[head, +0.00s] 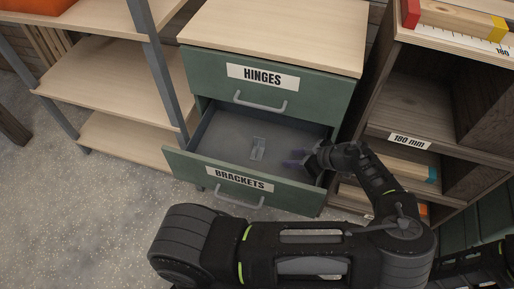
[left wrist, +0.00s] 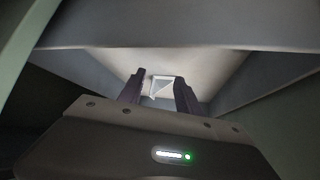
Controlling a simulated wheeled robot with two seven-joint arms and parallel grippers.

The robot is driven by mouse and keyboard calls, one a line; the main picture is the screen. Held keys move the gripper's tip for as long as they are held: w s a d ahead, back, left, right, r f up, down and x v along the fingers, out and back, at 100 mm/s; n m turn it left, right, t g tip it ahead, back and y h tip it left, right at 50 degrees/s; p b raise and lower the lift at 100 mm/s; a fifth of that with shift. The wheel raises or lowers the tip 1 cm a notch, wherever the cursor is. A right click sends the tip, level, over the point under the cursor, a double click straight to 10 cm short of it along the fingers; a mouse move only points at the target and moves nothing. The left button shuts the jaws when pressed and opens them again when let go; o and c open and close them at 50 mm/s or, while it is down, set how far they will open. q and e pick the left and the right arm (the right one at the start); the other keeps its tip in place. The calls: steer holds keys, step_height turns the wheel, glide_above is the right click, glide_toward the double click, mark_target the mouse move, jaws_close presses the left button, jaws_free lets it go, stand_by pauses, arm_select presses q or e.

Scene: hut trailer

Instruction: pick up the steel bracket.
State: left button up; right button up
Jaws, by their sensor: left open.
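The steel bracket (head: 258,149) is a small grey piece lying on the floor of the open lower drawer (head: 222,137), labelled BRACKETS. In the left wrist view the bracket (left wrist: 162,87) shows pale and angular, beyond and between the two spread fingertips (left wrist: 160,80). My right gripper is not in view.
The closed HINGES drawer (head: 270,84) is just above and behind the open one. A dark wood shelf unit (head: 424,100) with coloured blocks stands close on the right. A light shelf rack (head: 115,85) stands on the left. The floor at the lower left is clear.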

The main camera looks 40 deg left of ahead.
mark_target(261, 139)
arm_select(q)
steer(key=shift+a, duration=0.1)
steer(key=a, duration=1)
steer(key=shift+w+a, duration=0.15)
steer(key=shift+a, duration=0.15)
steer(key=shift+a, duration=0.1)
steer(key=shift+a, duration=0.4)
steer(key=x, duration=0.5)
steer(key=shift+a, duration=0.1)
jaws_close()
stand_by(1.0)
